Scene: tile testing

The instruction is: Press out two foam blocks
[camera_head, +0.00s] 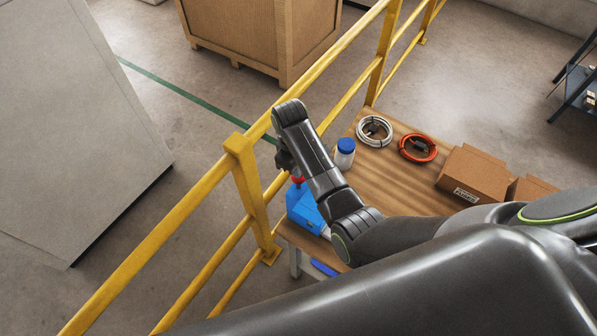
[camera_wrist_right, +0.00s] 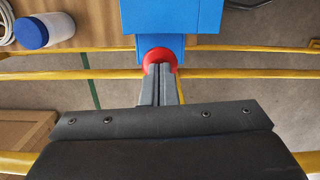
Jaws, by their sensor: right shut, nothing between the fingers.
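A blue box-shaped device (camera_head: 303,210) with a red round button (camera_head: 297,180) stands at the near left corner of the wooden table (camera_head: 395,185). In the right wrist view the blue body (camera_wrist_right: 170,18) is at the top, with the red button (camera_wrist_right: 159,55) just below it. My right gripper (camera_head: 289,172) is shut and empty. In the wrist view its fingertips (camera_wrist_right: 159,68) overlap the red button; whether they touch it I cannot tell. No foam block can be clearly made out. My left gripper is not in view.
A white jar with a blue lid (camera_head: 345,153), a white cable coil (camera_head: 374,130), an orange cable coil (camera_head: 417,148) and cardboard boxes (camera_head: 472,174) stand on the table. A yellow railing (camera_head: 250,190) runs close along its left side. A blue item (camera_head: 323,268) shows below the table's near edge.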

